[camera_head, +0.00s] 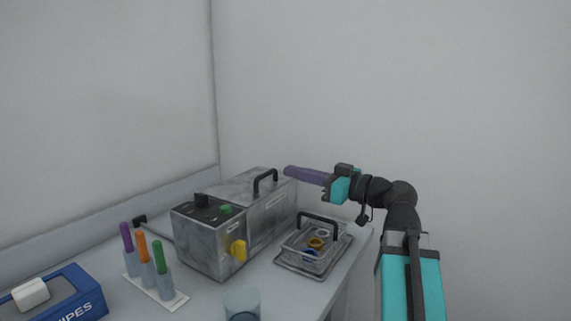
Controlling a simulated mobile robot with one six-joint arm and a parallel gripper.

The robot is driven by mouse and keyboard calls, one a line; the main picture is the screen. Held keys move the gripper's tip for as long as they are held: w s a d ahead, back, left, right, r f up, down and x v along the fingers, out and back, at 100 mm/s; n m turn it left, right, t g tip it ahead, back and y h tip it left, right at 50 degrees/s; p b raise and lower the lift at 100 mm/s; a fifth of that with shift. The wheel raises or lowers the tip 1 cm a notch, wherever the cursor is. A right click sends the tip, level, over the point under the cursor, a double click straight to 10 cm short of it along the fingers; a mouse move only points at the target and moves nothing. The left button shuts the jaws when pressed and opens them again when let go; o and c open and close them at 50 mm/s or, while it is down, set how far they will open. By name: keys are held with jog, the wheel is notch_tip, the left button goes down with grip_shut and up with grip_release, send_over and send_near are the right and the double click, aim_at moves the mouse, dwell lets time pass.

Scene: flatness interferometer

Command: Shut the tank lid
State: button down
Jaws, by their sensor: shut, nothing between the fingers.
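The tank (268,217) is a grey metal box unit on the table. Its lid (243,182) has a black bar handle (265,181) and appears to lie flat across the top; from this angle I cannot tell whether a small gap is left. My gripper (287,171), with long purple fingers, points left above the right end of the tank. It is shut and empty. Its fingertips are just right of the lid handle in the picture and seem apart from it.
A wire basket (289,257) with rings stands on a tray (313,276) right of the tank. A rack (173,301) holds purple, orange and green capped tubes. A glass beaker (242,304) and a blue wipes box (76,297) are in front.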

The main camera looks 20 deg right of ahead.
jog(key=shift+s+d+f, duration=0.7)
jog(key=shift+s+d, duration=0.05)
jog(key=shift+s, duration=0.15)
jog(key=shift+s, duration=0.1)
